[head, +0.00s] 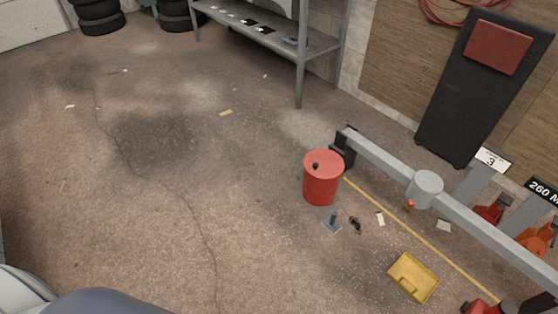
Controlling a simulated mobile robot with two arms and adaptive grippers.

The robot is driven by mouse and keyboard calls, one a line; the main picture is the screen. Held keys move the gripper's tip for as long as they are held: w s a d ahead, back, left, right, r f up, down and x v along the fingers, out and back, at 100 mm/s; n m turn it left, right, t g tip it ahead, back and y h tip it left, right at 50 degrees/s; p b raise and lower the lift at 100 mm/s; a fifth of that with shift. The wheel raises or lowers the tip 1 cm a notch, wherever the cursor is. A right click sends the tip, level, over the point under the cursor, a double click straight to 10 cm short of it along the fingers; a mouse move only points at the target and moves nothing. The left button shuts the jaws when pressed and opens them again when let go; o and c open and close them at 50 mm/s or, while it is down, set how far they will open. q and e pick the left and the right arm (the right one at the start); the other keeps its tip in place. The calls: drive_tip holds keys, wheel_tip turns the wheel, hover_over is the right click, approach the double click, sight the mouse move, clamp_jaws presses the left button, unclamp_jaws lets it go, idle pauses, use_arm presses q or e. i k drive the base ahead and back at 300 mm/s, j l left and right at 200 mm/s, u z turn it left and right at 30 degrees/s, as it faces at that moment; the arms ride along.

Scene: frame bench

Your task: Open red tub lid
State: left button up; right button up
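The red tub (320,187) stands upright on the concrete floor right of centre in the head view. Its red lid (324,161) lies flat on top and looks shut, with a small black knob on it. Neither of my grippers is in view.
The grey beam (388,164) runs from the tub to the lower right. A yellow tray (413,278) and small parts lie on the floor nearby. A metal shelf (300,72) and tyres (98,15) stand at the back. The floor left of the tub is mostly clear.

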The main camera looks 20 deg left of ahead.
sight(322, 164)
drive_tip(key=u, duration=0.15)
drive_tip(key=i+l+u, duration=0.15)
drive_tip(key=i, duration=0.3)
drive_tip(key=i+l+u, duration=0.2)
drive_tip(key=i, duration=0.2)
